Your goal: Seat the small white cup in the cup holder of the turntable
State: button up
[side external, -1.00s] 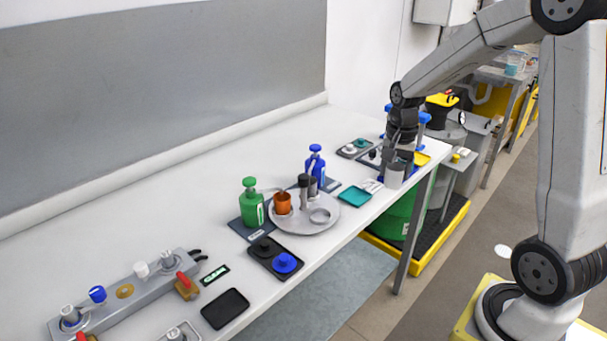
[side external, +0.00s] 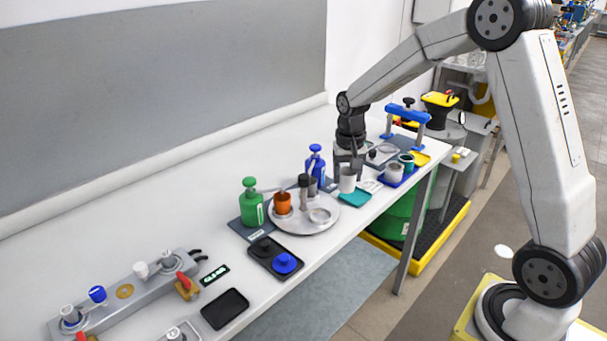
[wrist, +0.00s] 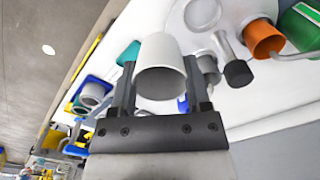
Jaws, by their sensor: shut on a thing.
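My gripper (side external: 349,172) is shut on the small white cup (side external: 347,181), holding it upright by its sides near the teal tray. In the wrist view the white cup (wrist: 160,68) sits between both fingers of my gripper (wrist: 161,80). The round grey turntable (side external: 290,226) is to the left of the cup, apart from it. It carries an orange cup (side external: 282,203), a post with a dark top (side external: 304,183) and an empty-looking ring-shaped cup holder (side external: 320,215) at its right. The holder also shows in the wrist view (wrist: 202,14).
A blue pump bottle (side external: 315,165) stands just behind the turntable and a green one (side external: 251,205) at its left. The teal tray (side external: 355,198) lies below the held cup. A blue tray (side external: 397,182) with a grey cup and a teal cup is to the right.

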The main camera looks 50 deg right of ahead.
jog(key=w+a+f+n, duration=0.2)
jog(key=w+a+n, duration=0.1)
jog(key=w+a, duration=0.1)
jog(key=shift+a, duration=0.25)
jog(key=shift+w+f, duration=0.1)
jog(key=shift+f, duration=0.05)
